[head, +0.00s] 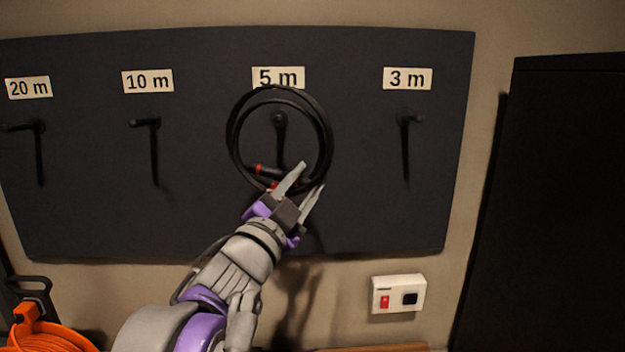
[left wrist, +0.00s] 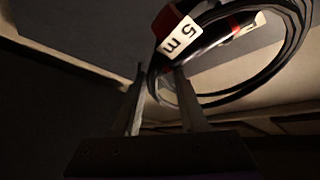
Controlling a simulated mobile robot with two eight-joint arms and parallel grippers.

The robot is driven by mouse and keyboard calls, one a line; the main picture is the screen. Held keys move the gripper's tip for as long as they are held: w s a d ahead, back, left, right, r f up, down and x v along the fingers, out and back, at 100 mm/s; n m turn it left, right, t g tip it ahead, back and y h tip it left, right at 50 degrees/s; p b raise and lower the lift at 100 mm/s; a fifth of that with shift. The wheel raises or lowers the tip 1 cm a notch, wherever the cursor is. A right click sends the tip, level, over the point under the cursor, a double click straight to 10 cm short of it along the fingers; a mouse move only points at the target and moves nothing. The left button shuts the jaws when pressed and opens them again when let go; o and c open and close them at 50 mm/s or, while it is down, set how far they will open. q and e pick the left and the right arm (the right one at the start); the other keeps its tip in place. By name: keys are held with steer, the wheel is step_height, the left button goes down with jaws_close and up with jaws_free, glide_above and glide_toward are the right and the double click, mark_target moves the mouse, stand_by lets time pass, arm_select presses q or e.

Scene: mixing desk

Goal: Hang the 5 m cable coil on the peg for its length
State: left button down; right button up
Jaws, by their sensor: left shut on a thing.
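The black cable coil (head: 234,150) has red parts and shows in front of the board, below the "5 m" label (head: 278,77). My left gripper (head: 311,176) is shut on the coil's lower right rim. The 5 m peg (head: 279,120) shows through the coil's opening; I cannot tell whether the ring is around the peg or still in front of it. In the left wrist view the coil (left wrist: 297,45) bears a white "5 m" tag (left wrist: 180,40) at the tips of my left gripper (left wrist: 160,85). My right gripper is not in view.
The dark board (head: 215,200) also has empty pegs for 20 m (head: 38,127), 10 m (head: 152,123) and 3 m (head: 408,121). A white box (head: 398,294) is on the wall below. An orange cable coil (head: 50,338) lies lower left. A black cabinet (head: 560,200) stands right.

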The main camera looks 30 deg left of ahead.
arm_select(q)
steer(key=shift+a, duration=0.15)
steer(key=shift+w+a, duration=0.15)
steer(key=shift+w, duration=0.05)
steer(key=shift+w+a+f+b, duration=0.1)
steer(key=shift+w+a+b, duration=0.25)
steer(key=shift+w, duration=0.45)
steer(key=shift+w+a+f+b, duration=0.15)
steer(key=shift+w+a, duration=0.35)
steer(key=shift+w, duration=0.3)
steer(key=shift+w+a+b, duration=0.15)
steer(key=shift+w+a, duration=0.35)
steer(key=shift+w, duration=0.25)
steer(key=w+a, duration=0.1)
steer(key=w+a+f, duration=0.1)
steer(key=w, duration=0.1)
steer(key=w+a, duration=0.1)
steer(key=shift+w+f+b, duration=0.3)
steer(key=shift+w+b, duration=0.05)
steer(key=shift+w, duration=0.05)
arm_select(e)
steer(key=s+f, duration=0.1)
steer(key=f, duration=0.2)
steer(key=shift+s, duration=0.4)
arm_select(q)
steer(key=shift+f, duration=0.1)
